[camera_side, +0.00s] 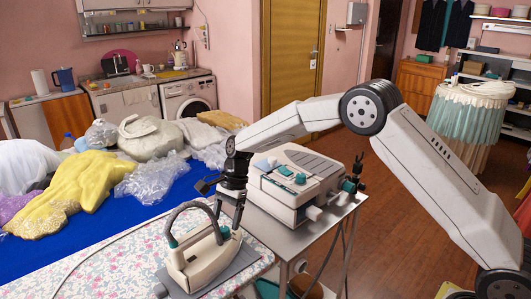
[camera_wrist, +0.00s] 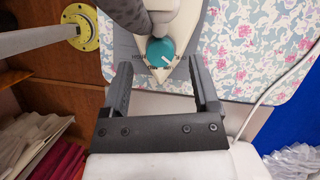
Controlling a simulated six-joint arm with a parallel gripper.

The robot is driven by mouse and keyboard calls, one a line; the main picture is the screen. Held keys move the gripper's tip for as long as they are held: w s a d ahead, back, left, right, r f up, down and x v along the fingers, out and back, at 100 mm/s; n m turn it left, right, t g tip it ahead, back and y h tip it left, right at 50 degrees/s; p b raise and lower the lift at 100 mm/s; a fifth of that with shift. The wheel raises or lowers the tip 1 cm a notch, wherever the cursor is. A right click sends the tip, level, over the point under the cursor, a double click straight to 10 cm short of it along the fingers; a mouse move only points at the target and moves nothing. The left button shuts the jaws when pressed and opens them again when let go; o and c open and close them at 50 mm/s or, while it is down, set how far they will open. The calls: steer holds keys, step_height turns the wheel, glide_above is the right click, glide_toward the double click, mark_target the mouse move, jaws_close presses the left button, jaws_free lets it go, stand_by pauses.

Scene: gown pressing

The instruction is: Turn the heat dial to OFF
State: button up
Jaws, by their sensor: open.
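The heat dial (camera_wrist: 160,51) is a round teal knob on the pale body of the iron (camera_side: 198,262). In the wrist view its white mark points to the lower right, and small lettering around it is too small to read surely. In the side view the dial (camera_side: 224,233) shows small and teal on the iron's right end. My gripper (camera_wrist: 159,72) is open and empty. Its two fingers stand left and right of the dial's line, with the dial just beyond the tips. In the side view my gripper (camera_side: 228,210) hangs above that end of the iron.
The iron's dark handle (camera_side: 186,212) arches beside my gripper. The iron rests on a grey plate (camera_side: 240,262) on the floral ironing board (camera_side: 110,265). A white steam station (camera_side: 290,190) stands close behind on a metal stand. A white cord (camera_wrist: 262,95) crosses the board.

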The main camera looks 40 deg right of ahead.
mark_target(224, 232)
steer(key=shift+x, duration=1.3)
jaws_close()
steer(key=shift+n+g, duration=0.3)
steer(key=shift+n, duration=0.4)
